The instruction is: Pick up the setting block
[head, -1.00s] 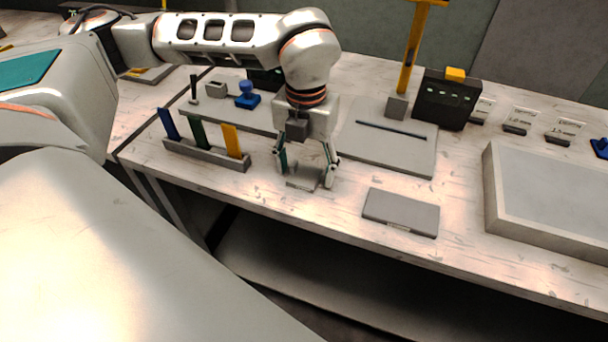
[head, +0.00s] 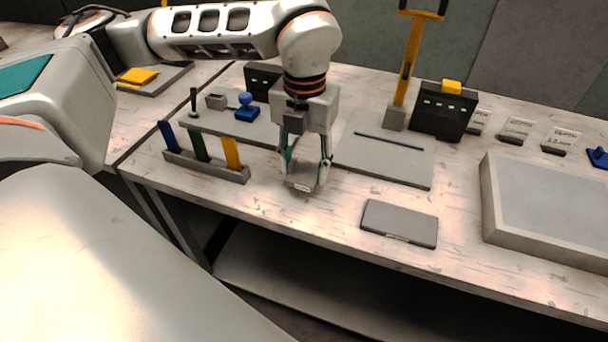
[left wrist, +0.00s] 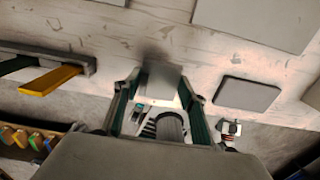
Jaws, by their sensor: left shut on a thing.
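The setting block appears to be the small grey block (head: 303,176) between the fingers of my left gripper (head: 304,183), near the front edge of the bench. My left gripper points down and is shut on it, one finger on each side. A small pale label shows low on the block's front. In the left wrist view the grey block (left wrist: 160,84) sits between the green-lined fingers. I cannot tell whether it touches the bench. My right gripper is not in view.
A rack (head: 205,166) with blue, green and yellow strips stands left of the gripper. A flat grey plate (head: 400,222) lies to its right, and a larger grey plate (head: 385,160) with a dark slot behind that. A shallow tray (head: 488,205) is farther right.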

